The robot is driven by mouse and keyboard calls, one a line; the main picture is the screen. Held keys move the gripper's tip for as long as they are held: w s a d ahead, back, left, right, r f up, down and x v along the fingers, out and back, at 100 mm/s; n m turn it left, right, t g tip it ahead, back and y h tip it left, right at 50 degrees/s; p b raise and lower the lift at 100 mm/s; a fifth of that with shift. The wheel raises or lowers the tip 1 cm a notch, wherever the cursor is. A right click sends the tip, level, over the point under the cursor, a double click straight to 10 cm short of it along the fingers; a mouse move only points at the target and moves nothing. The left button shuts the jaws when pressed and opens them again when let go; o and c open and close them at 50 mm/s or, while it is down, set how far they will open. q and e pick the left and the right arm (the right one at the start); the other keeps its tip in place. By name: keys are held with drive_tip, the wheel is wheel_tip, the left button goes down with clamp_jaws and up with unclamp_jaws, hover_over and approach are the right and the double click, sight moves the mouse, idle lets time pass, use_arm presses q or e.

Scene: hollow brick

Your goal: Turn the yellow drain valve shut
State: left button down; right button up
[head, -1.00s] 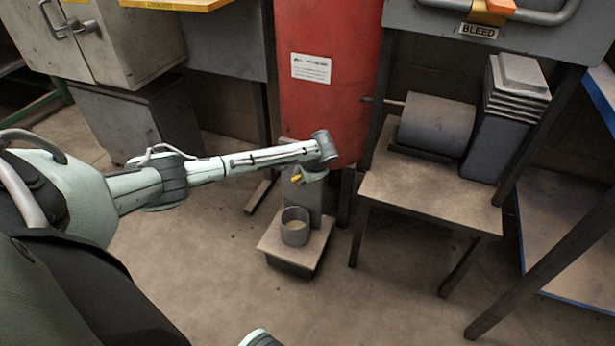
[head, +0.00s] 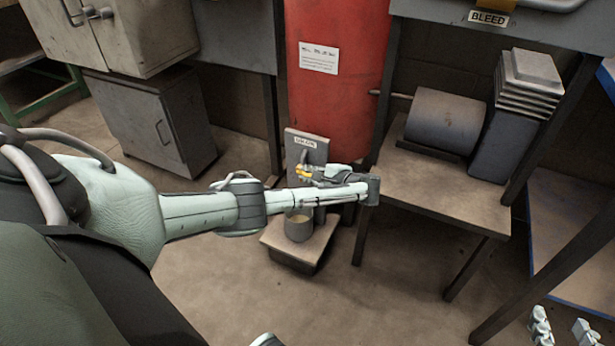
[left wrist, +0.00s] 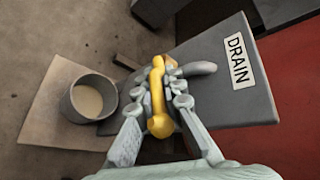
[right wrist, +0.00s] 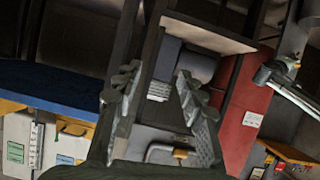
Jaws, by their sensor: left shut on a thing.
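The yellow drain valve handle (left wrist: 157,90) sits in front of a grey plate labelled DRAIN (left wrist: 238,90), beneath the red tank. My left gripper (left wrist: 169,92) is shut on the handle, with one finger on each side of it. In the head view my left gripper (head: 316,173) is at the plate (head: 308,143), and a little of the yellow handle (head: 302,172) shows. The handle lies roughly level in that view. My right gripper (right wrist: 158,85) is open and empty; its fingertips (head: 562,330) show at the lower right of the head view, away from the valve.
A grey pot (head: 299,228) with pale liquid stands on a low stand (head: 325,238) under the valve. The red tank (head: 340,85) is behind. A table (head: 425,195) with a grey cylinder is to the right. The floor in front is clear.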

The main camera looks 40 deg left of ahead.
use_arm(q)
drive_tip(key=shift+f+m+y+b, duration=0.3)
drive_tip(key=shift+y+b, duration=0.5)
drive_tip(key=shift+b, duration=0.3)
drive_tip(key=shift+f+m+y+b, duration=0.25)
drive_tip(key=shift+y+b, duration=0.55)
drive_tip(key=shift+b, duration=0.25)
use_arm(e)
drive_tip(key=s+a+r+t+y, duration=0.1)
drive_tip(key=a+r+t+y, duration=0.1)
drive_tip(key=r+t, duration=0.3)
drive_tip(key=s+a+r+t+y, duration=0.1)
drive_tip(key=a+r+t+y, duration=0.2)
drive_tip(key=r, duration=1)
drive_tip(key=shift+a+r+t, duration=0.2)
drive_tip(key=shift+a+t, duration=0.15)
drive_tip(key=shift+t, duration=0.75)
use_arm(q)
drive_tip(key=c, duration=1.6)
unclamp_jaws()
drive_tip(key=shift+d, duration=0.1)
drive_tip(key=v, duration=1.1)
drive_tip(key=shift+d, duration=0.4)
